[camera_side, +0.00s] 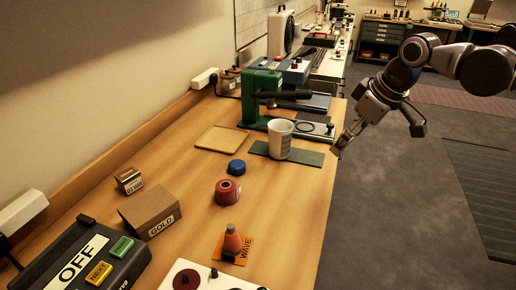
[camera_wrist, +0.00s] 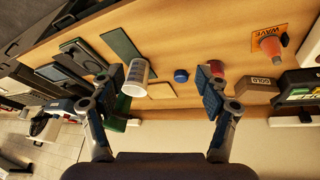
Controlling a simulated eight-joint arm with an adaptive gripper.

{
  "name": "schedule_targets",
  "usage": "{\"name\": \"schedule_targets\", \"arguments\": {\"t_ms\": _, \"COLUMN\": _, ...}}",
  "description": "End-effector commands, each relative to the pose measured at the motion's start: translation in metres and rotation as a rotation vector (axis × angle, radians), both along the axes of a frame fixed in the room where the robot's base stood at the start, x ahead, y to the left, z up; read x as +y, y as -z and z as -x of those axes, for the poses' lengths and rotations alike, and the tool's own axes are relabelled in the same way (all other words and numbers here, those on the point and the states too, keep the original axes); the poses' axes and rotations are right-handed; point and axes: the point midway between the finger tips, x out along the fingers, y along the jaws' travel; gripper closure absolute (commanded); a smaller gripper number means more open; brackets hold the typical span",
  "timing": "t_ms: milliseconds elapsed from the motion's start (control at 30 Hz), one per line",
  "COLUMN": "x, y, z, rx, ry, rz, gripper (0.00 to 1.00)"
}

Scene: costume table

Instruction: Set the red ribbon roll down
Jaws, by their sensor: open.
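The red ribbon roll (camera_side: 228,191) sits on the wooden table, in front of a blue round lid or cap. It also shows in the wrist view (camera_wrist: 217,68), partly hidden behind the right finger. My gripper (camera_side: 340,150) is up at the table's right edge in the side view, apart from the roll. In the wrist view my gripper (camera_wrist: 163,88) has its two fingers spread wide with nothing held between them.
A white cup (camera_side: 280,139) stands on a dark green mat (camera_side: 310,157). A blue cap (camera_side: 236,167), a shallow wooden tray (camera_side: 219,138), a GOLD box (camera_side: 150,211), a small box (camera_side: 129,180) and an orange cone (camera_side: 232,241) surround the roll. A green press (camera_side: 258,97) stands behind.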

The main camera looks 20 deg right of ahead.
Motion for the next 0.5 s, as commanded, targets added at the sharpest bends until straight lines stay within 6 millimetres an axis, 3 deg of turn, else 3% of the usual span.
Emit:
{"name": "schedule_targets", "arguments": {"t_ms": 33, "x": -0.010, "y": 0.008, "z": 0.016, "rx": -0.019, "ry": 0.041, "rz": -0.014, "gripper": 0.24}}
{"name": "schedule_targets", "arguments": {"t_ms": 300, "x": -0.047, "y": 0.059, "z": 0.085, "rx": -0.118, "ry": 0.243, "rz": -0.091, "gripper": 0.24}}
{"name": "schedule_targets", "arguments": {"t_ms": 500, "x": -0.060, "y": 0.090, "z": 0.113, "rx": -0.167, "ry": 0.334, "rz": -0.129, "gripper": 0.24}}
